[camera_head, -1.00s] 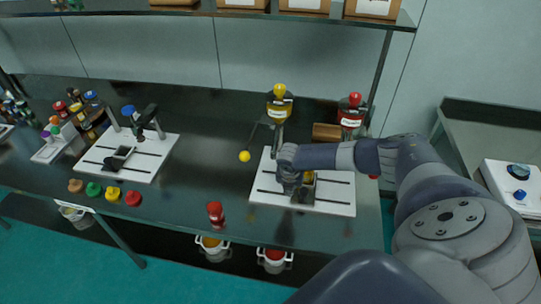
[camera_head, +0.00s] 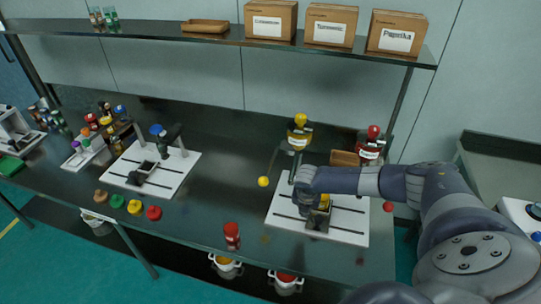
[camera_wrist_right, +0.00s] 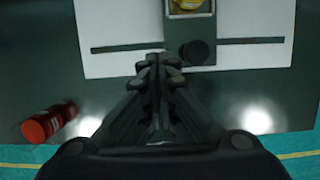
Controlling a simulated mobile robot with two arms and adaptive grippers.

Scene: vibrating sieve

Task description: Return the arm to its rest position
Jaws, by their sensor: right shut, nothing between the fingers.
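My right arm (camera_head: 400,182) reaches in from the right in the head view. My right gripper (camera_head: 302,206) is over the right white slotted plate (camera_head: 345,232), beside the dark holder (camera_head: 318,220) with a yellow piece in it. In the right wrist view the fingers of my right gripper (camera_wrist_right: 160,70) are shut with nothing between them. They point at the plate's (camera_wrist_right: 115,27) near edge, and the holder (camera_wrist_right: 190,35) lies just beyond. My left gripper does not show.
A red-capped jar (camera_head: 232,235) stands near the table's front edge; it also shows in the wrist view (camera_wrist_right: 48,122). Yellow (camera_head: 299,130) and red (camera_head: 371,146) dispensers stand behind the plate. A left plate (camera_head: 150,172) carries another device. Boxes (camera_head: 330,25) line the shelf above.

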